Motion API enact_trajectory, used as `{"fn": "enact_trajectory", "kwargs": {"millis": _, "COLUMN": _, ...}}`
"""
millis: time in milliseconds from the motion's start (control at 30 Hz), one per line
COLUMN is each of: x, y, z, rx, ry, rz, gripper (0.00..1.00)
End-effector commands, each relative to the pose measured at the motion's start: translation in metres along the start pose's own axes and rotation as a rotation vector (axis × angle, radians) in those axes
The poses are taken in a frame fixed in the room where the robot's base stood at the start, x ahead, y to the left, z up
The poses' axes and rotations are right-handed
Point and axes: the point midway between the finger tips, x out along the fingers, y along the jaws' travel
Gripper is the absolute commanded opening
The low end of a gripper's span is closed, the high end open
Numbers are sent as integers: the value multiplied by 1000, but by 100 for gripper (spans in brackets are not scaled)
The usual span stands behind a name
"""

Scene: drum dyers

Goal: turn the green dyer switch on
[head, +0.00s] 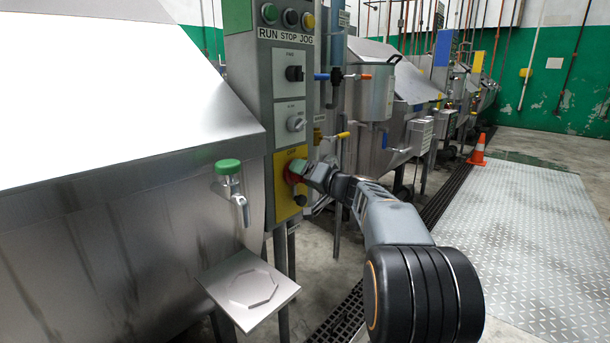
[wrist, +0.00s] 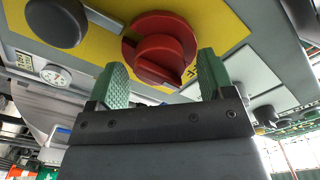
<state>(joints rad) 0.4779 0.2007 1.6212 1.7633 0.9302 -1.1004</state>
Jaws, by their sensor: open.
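A grey control panel (head: 284,62) with a green upper side (head: 237,15) stands beside a large metal drum at left. Low on the panel is a yellow plate (head: 284,203) with a red rotary switch (head: 292,177). The red switch (wrist: 160,48) also shows close up in the wrist view, with a raised grip bar. My gripper (wrist: 161,78) is open, its two green fingers on either side of the bar. I cannot tell whether they touch it. In the head view my gripper (head: 311,174) is at the switch and hides part of it.
Above are a black switch (head: 294,73), a grey switch (head: 296,123) and RUN, STOP, JOG buttons. A round black knob (head: 300,200) sits just below the red switch. A green-capped valve (head: 229,168) is at left. Open floor plating (head: 520,230) lies at right.

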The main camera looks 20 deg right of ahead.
Motion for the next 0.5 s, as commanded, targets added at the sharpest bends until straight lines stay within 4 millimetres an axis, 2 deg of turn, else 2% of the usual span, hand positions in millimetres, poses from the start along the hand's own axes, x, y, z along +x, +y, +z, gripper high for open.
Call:
{"fn": "enact_trajectory", "kwargs": {"millis": 267, "x": 1, "y": 0, "z": 0, "rx": 0, "ry": 0, "rz": 0, "gripper": 75}}
{"fn": "enact_trajectory", "kwargs": {"millis": 500, "x": 1, "y": 0, "z": 0, "rx": 0, "ry": 0, "rz": 0, "gripper": 52}}
